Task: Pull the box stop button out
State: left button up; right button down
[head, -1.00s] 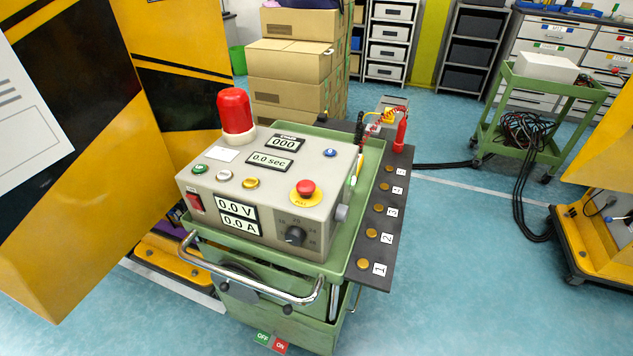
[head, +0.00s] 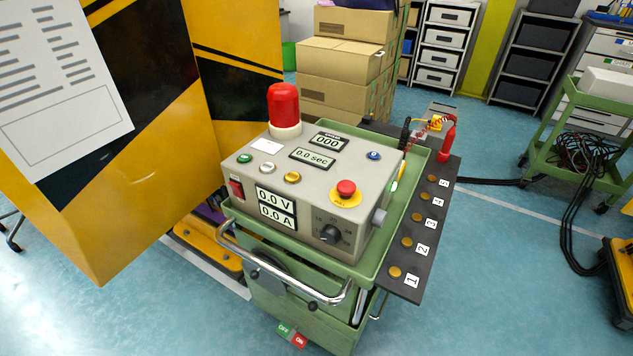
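The box (head: 315,178) is a beige control box on a green cart. Its stop button (head: 346,188) is a red mushroom knob on a yellow disc, near the right front of the sloping top face. I cannot tell from this view whether the button is pressed in or out. The displays read 000, 0.0 sec, 0.0 V and 0.0 A. Neither of my grippers is in view.
The green cart (head: 300,240) has a metal handle (head: 285,278) at its front. A dark numbered terminal strip (head: 425,215) runs along its right side. A yellow-black panel (head: 120,120) stands close at left. Blue floor (head: 520,300) is clear at right.

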aim_at(346, 187)
jog(key=k+l+u, duration=0.1)
jog(key=l+u, duration=0.15)
jog(key=k+l+u, duration=0.2)
jog(key=l+u, duration=0.25)
jog(key=l, duration=0.15)
